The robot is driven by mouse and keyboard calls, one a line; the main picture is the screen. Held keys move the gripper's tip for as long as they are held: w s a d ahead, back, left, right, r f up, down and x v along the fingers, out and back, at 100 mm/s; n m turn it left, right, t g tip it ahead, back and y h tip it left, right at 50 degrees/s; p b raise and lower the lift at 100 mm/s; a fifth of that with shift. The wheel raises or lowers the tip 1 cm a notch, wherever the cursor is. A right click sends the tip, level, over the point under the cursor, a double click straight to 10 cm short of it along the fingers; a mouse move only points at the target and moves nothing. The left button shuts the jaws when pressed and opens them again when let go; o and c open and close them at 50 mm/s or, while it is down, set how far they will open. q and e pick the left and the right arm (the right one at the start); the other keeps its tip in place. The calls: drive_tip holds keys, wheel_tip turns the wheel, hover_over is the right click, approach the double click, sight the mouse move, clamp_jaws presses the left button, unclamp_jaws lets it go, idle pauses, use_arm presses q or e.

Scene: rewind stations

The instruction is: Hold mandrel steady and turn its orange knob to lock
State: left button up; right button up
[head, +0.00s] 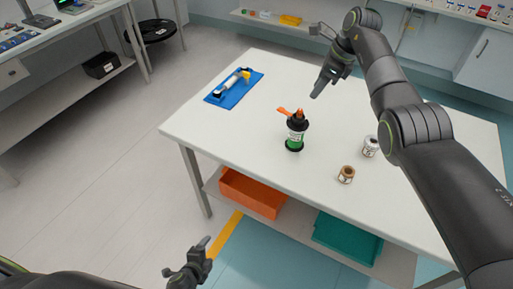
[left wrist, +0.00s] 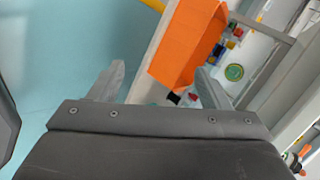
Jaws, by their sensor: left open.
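The mandrel (head: 297,133) stands upright on the white table (head: 225,130), a black body with a green band low down and a pale label. Its orange knob (head: 299,115) is on top, with an orange lever sticking out to the left. My right gripper (head: 316,60) is above the table, behind and to the right of the mandrel, apart from it; its fingers look spread and empty. My left gripper (head: 186,256) is open and empty in front of the table, well away from the mandrel. Its two fingers also show in the left wrist view (left wrist: 155,85).
Two small spools (head: 346,174) (head: 370,146) stand right of the mandrel. A blue mat (head: 222,97) with a white and yellow tool lies at the table's back left. An orange bin (head: 252,193) and teal bin (head: 347,238) sit on the lower shelf. The table's front left is clear.

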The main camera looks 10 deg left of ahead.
use_arm(q)
drive_tip(key=w+d+r+m+t+h, duration=0.25)
drive_tip(key=w+d+r+m, duration=0.35)
drive_tip(key=w+r+m, duration=0.4)
drive_tip(key=m+h, duration=0.3)
drive_tip(key=m, duration=1.3)
approach(292, 137)
drive_tip(key=s+a+f, duration=0.6)
drive_tip(key=s+a, duration=0.1)
drive_tip(key=w+d+r, duration=0.5)
drive_tip(key=r, duration=0.3)
drive_tip(key=shift+g+h, duration=0.45)
drive_tip(key=shift+g, duration=0.1)
drive_tip(key=shift+x, duration=7.85)
drive_tip(key=shift+w+a, duration=0.1)
drive_tip(key=shift+a, duration=0.05)
drive_tip(key=shift+c, duration=0.4)
